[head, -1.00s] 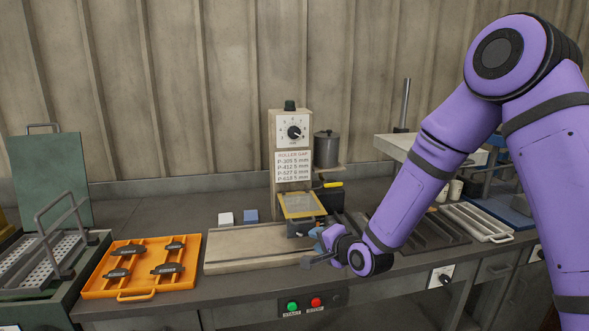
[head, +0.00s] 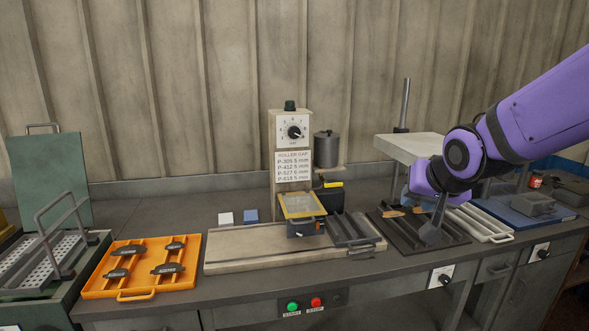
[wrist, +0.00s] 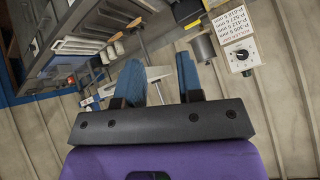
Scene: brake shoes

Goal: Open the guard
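The guard (head: 302,205) is a yellow-framed panel with a clear window, tilted over the front of the roller machine (head: 292,150). It appears lowered, but whether it is fully shut I cannot tell. My gripper stands well to the right of the guard, above the dark grooved rack, and is not touching the guard. Its fingers are mostly hidden behind my wrist in the head view. In the wrist view my gripper (wrist: 160,72) has its two blue fingers wide apart with nothing held between them.
A dark grooved tray (head: 350,229) sits on the pale bed (head: 235,251) right of the guard. An orange tray (head: 140,290) of brake shoes lies at left. A dark rack (head: 392,226) and a white tray (head: 487,224) lie at right. START and STOP buttons (head: 304,305) are below.

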